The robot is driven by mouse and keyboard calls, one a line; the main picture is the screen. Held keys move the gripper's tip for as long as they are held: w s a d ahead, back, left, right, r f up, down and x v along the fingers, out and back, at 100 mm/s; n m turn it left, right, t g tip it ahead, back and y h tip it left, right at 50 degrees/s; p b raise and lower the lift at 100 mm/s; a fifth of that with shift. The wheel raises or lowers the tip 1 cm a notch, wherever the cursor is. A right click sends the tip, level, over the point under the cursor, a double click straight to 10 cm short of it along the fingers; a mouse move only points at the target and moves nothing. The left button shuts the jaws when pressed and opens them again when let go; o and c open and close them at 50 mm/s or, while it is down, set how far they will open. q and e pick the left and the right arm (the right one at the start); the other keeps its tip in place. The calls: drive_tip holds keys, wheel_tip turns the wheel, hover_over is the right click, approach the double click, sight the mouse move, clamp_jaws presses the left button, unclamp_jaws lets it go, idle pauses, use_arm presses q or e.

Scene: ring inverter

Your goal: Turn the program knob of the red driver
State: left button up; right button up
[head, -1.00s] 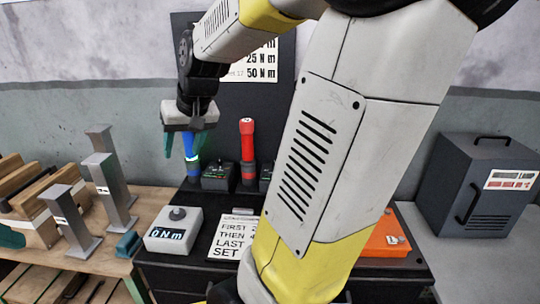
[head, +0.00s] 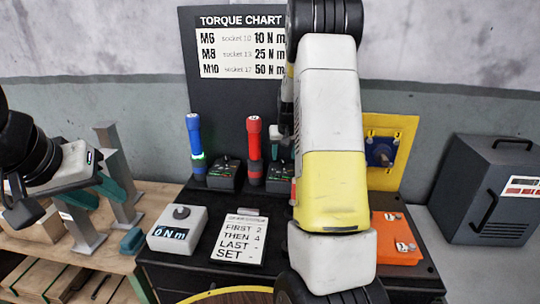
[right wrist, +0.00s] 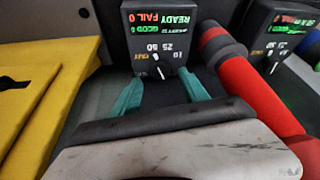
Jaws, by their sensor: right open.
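The red driver (head: 254,150) stands upright in the head view. Its dark control box (head: 281,170) is just to its right, partly hidden by my right arm. In the right wrist view, which is upside down, this box (right wrist: 160,30) shows a small program knob (right wrist: 159,71) with a white pointer and numbers around it. My right gripper (right wrist: 160,92) is open and empty, its teal fingers pointing at the box face, one either side of the knob. I cannot tell whether they touch. My left gripper (head: 98,194) appears open and empty at the left.
The blue driver (head: 195,145) and its box (head: 224,175) stand left of the red one. A grey torque display (head: 176,231), an instruction card (head: 238,238) and an orange case (head: 396,238) lie in front. A yellow panel (head: 405,125) stands at the right.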

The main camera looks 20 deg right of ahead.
sight(282, 161)
drive_tip(key=shift+x, duration=1.5)
drive_tip(key=shift+a, duration=0.1)
clamp_jaws()
drive_tip(key=shift+a+m, duration=0.1)
drive_tip(key=shift+m, duration=0.2)
drive_tip(key=shift+w+a+m+h, duration=0.1)
drive_tip(key=shift+m+h, duration=0.4)
drive_tip(key=shift+m, duration=0.3)
drive_tip(key=shift+m+g+h, duration=0.4)
drive_tip(key=shift+m+h, duration=0.2)
drive_tip(key=shift+m, duration=1.3)
